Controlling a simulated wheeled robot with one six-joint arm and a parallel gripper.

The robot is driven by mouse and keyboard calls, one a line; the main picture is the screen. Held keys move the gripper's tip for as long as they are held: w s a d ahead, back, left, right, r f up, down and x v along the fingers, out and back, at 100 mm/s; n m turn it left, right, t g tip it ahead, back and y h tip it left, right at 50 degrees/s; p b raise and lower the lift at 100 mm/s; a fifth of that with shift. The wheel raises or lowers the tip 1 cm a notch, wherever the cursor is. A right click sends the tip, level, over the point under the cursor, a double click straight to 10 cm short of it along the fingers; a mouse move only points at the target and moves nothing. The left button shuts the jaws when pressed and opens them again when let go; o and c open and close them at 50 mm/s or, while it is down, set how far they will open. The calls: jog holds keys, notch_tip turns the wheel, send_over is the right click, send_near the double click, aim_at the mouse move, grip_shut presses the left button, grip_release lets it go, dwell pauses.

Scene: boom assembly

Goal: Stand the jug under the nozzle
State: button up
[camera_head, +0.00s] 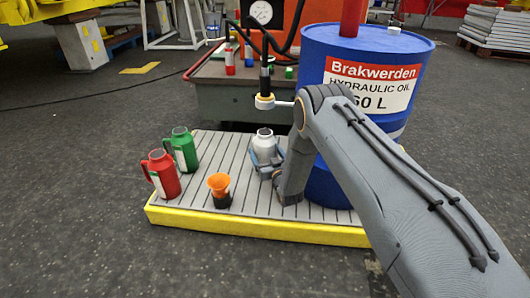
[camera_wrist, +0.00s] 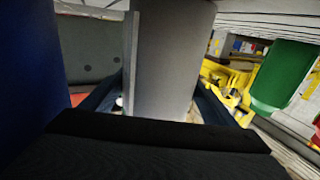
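The grey metal jug (camera_head: 265,143) appears upright over the slatted deck, in the head view just below the nozzle (camera_head: 265,101), a black tube with a pale yellow collar. A clear gap shows between the collar and the jug's mouth. My gripper (camera_head: 267,160) has its fingers on both sides of the jug's body and looks closed on it. In the wrist view the jug's grey side (camera_wrist: 172,60) fills the middle, with a dark finger against each side. My gripper partly hides the jug's lower part, so I cannot tell whether its base touches the deck.
A red jug (camera_head: 162,174), a green jug (camera_head: 184,149) and an orange funnel-topped cup (camera_head: 219,188) stand to the left on the yellow-edged deck (camera_head: 250,227). A blue oil drum (camera_head: 320,50) stands close on the right. A grey cart (camera_head: 225,95) is behind.

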jog(key=shift+r, duration=0.1)
jog(key=shift+s+r, duration=0.1)
jog(key=p+v, duration=0.6)
jog(key=v, duration=0.6)
